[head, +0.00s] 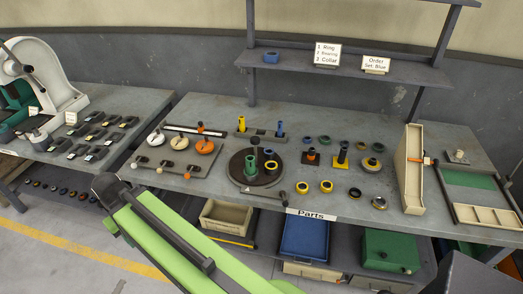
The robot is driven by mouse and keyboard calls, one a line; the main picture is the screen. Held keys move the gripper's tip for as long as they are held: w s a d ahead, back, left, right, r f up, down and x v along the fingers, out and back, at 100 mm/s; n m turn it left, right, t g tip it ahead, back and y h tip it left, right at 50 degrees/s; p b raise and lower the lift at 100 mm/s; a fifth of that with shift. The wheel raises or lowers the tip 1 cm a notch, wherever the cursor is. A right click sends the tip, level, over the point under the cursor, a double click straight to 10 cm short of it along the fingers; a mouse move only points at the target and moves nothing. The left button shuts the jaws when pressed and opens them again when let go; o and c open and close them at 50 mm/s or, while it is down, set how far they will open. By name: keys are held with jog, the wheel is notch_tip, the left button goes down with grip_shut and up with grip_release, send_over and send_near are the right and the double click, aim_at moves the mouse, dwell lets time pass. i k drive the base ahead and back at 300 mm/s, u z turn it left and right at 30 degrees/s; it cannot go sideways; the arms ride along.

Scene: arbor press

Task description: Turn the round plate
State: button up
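The round plate (236,169) is a dark disc lying flat near the front middle of the workbench. A green post (250,166) with a dark rod rising from it stands on the plate, and a short dark piece (270,166) stands to its right. A bar with a dark knob (284,196) lies along the plate's front edge; I cannot tell whether it is joined to the plate. My green arm reaches up from the bottom of the head view to a dark joint at left, short of the plate. My gripper is not in view.
The workbench (330,208) has a "Parts" label at its front edge. Yellow rings (326,186) lie right of the plate, and a board with orange and cream discs (204,147) lies left. A beige upright frame (411,170) stands farther right. A shelf (340,68) overhangs the back.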

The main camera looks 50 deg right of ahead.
aim_at(269, 165)
jog(key=i, duration=0.9)
jog(key=u, duration=0.05)
